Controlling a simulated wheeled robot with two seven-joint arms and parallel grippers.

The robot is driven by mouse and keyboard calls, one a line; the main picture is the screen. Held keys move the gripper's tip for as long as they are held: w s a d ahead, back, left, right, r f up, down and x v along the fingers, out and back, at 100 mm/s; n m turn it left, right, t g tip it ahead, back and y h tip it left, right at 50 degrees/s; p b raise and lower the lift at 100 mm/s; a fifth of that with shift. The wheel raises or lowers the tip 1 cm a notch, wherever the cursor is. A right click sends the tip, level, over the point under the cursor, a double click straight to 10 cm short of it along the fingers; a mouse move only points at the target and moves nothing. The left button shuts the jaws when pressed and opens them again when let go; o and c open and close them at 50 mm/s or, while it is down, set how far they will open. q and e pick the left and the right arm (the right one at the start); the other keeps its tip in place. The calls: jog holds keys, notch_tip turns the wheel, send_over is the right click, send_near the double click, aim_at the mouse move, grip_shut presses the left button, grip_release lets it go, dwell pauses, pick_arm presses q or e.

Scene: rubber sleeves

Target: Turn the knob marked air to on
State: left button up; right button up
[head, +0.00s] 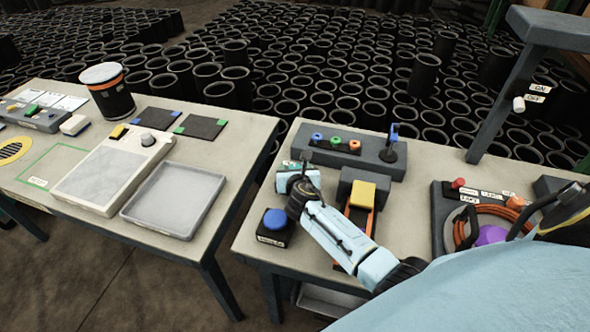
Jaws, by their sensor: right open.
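A small white knob (519,104) sticks out from the dark upright post at the far right, beside small labels that seem to read ON and OFF. I cannot read the word air on any label, so I cannot confirm that this is the air knob. My right gripper (303,170) is open over the left part of the right table, near a small pale block, well to the left of the post and apart from the knob. The wrist partly hides what lies under it. My left gripper is not in view.
The right table (410,215) holds a grey block with coloured buttons (335,141), a blue button (274,219), a yellow-topped block (362,194) and a dark panel with orange hose. A gap separates the left table (190,260). Many black sleeves (330,70) stand behind.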

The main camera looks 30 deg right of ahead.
jog(key=c, duration=1)
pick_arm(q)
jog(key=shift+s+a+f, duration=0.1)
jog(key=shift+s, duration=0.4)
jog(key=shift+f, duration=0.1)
pick_arm(e)
jog(key=shift+f+m+g, duration=0.1)
jog(key=shift+m+g, duration=0.2)
jog(key=m+g+h+b, duration=0.2)
jog(key=m+h, duration=0.1)
jog(key=shift+w+a+m+g+h, duration=0.1)
jog(key=shift+m+g+h, duration=0.2)
jog(key=shift+h, duration=0.1)
jog(key=m+g+h+b, duration=0.2)
jog(key=shift+m+g, duration=0.3)
jog(key=shift+m, duration=0.1)
jog(key=m+g+h+b, duration=0.1)
jog(key=m+g+b, duration=0.2)
jog(key=shift+f, duration=0.1)
pick_arm(q)
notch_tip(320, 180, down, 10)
jog(key=b, duration=0.2)
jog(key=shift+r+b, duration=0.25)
jog(key=shift+b, duration=0.1)
pick_arm(e)
jog(key=shift+m+g, duration=1.1)
jog(key=shift+g, duration=0.4)
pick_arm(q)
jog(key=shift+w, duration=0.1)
